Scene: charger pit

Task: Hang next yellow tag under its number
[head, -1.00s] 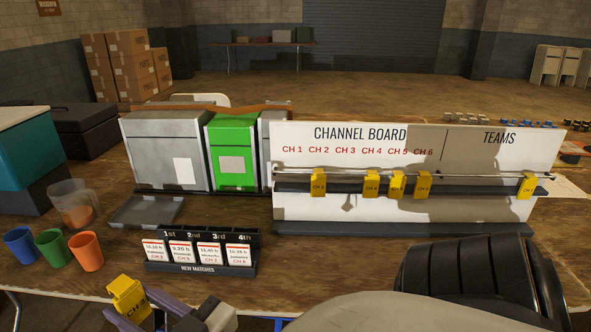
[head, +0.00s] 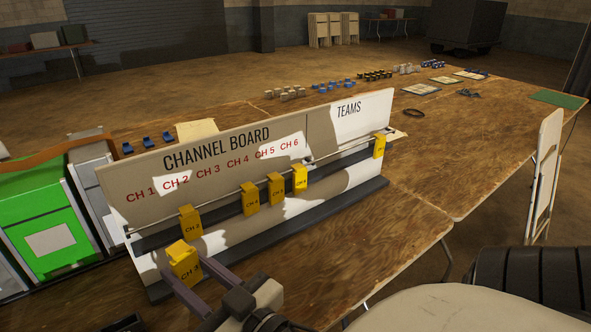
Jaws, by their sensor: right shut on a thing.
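The white channel board (head: 330,175) stands on the table, with red labels CH 1 to CH 6 and a TEAMS section at right. A metal rod (head: 222,197) runs along its front. Yellow tags hang on it: one below CH 2 (head: 190,222), one below CH 4 (head: 250,198), one below CH 5 (head: 276,190), one below CH 6 (head: 300,179). Another tag (head: 379,146) hangs below TEAMS. The rod below CH 1 and CH 3 is bare. My right gripper (head: 190,276) is shut on a yellow tag (head: 184,264), seemingly marked CH 3, in front of the board's left part. My left gripper is out of view.
A green bin (head: 45,215) and grey bins stand left of the board. Small blue and grey pieces and papers lie on the table behind it. A folding chair (head: 543,180) stands at right. The table right of the board (head: 430,185) is clear.

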